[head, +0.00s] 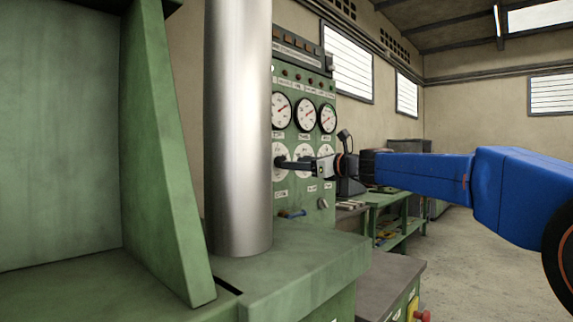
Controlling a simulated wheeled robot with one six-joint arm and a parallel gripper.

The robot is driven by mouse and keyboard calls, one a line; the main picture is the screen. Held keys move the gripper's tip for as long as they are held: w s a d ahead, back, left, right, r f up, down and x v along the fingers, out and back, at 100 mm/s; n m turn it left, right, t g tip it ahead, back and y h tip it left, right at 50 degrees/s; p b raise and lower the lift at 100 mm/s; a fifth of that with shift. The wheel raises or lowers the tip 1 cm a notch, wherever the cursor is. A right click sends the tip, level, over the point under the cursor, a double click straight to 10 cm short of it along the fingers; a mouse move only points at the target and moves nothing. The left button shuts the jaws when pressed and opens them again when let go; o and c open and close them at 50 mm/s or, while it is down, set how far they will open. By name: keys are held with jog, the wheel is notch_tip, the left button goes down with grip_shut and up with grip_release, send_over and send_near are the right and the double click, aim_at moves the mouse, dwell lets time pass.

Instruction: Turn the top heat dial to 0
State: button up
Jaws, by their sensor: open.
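A green control panel (290,103) stands behind the steel column. It has an upper row of round gauges with red needles and a lower row of white round dials. Labels are too small to read, so I cannot tell which dial is the top heat one. My gripper (281,163) is open, its dark fingers pointing left at the leftmost lower dial (280,150). The fingers cover part of that dial and its knob, and I cannot tell whether they touch it. A middle lower dial (303,152) shows behind my gripper. The dial's setting cannot be read.
A thick steel column (238,120) and a green machine frame (160,170) fill the left, hiding the panel's left side. A green workbench (405,205) stands beyond the panel. A red button (421,316) is at the bottom. Floor at right is clear.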

jog(key=shift+x, duration=2.55)
jog(key=shift+c, duration=0.2)
jog(key=c, duration=1)
